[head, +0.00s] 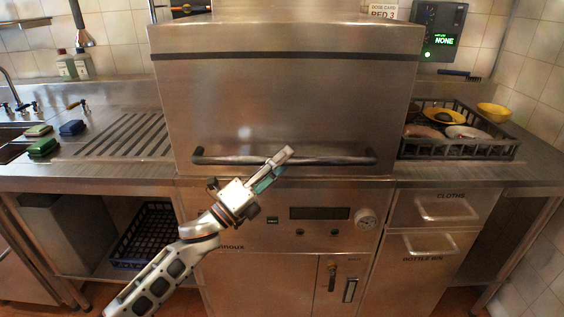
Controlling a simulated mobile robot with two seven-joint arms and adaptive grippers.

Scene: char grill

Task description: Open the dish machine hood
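The dish machine hood (300,105) is a large brushed steel box in the middle of the head view. It is down, its lower edge meeting the machine body (240,232). A dark horizontal bar handle (335,159) runs across the lower front of the hood. My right gripper is not in view.
A dark rack (462,152) with dishes stands on the right counter; a yellow bowl (494,112) is beside it. Sponges lie on the left drainboard (120,140). A faucet (14,100) is at far left. A control box (440,32) hangs on the wall behind.

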